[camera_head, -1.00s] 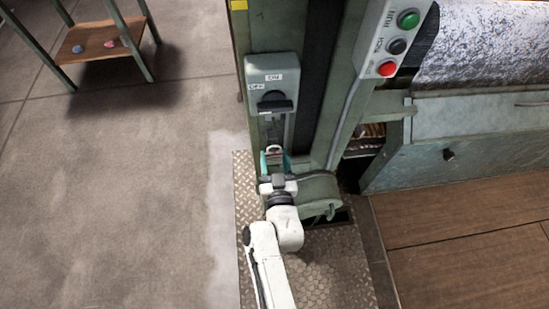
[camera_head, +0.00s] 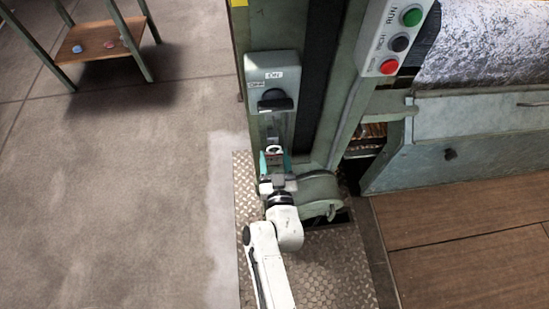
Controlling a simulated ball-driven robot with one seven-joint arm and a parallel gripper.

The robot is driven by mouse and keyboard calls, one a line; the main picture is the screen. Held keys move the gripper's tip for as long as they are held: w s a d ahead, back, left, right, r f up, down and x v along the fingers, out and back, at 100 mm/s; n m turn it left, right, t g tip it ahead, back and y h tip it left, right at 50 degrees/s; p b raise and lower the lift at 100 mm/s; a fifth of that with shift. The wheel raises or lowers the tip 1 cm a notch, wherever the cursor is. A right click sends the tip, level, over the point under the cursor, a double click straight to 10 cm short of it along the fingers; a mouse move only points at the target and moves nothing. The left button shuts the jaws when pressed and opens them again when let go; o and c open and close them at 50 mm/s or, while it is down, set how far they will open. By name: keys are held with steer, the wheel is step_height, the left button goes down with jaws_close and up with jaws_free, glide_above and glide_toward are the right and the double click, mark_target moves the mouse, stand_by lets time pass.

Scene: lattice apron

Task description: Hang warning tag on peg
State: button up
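My gripper (camera_head: 274,158) is at the front of the green machine post, just below the grey switch box (camera_head: 271,84). Its two teal fingers stand apart, one on each side of a small pale and brownish piece (camera_head: 273,153). I cannot tell whether this piece is the warning tag or whether the fingers press on it. A narrow grey fitting (camera_head: 271,130) runs down from the switch box to just above the fingertips. I cannot make out clearly which part is the peg. The switch box has a black handle (camera_head: 274,101) and small white labels.
A control box (camera_head: 395,40) with green, black and red buttons is at the upper right. A rounded green housing (camera_head: 307,192) sits close to the right of my wrist. A low wooden shelf (camera_head: 85,37) with small items stands at upper left. The floor to the left is clear.

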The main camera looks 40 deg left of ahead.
steer(key=o, duration=0.4)
steer(key=shift+o, duration=0.2)
steer(key=p+v, duration=0.2)
steer(key=v, duration=0.8)
steer(key=shift+s+d, duration=0.25)
steer(key=shift+s, duration=0.05)
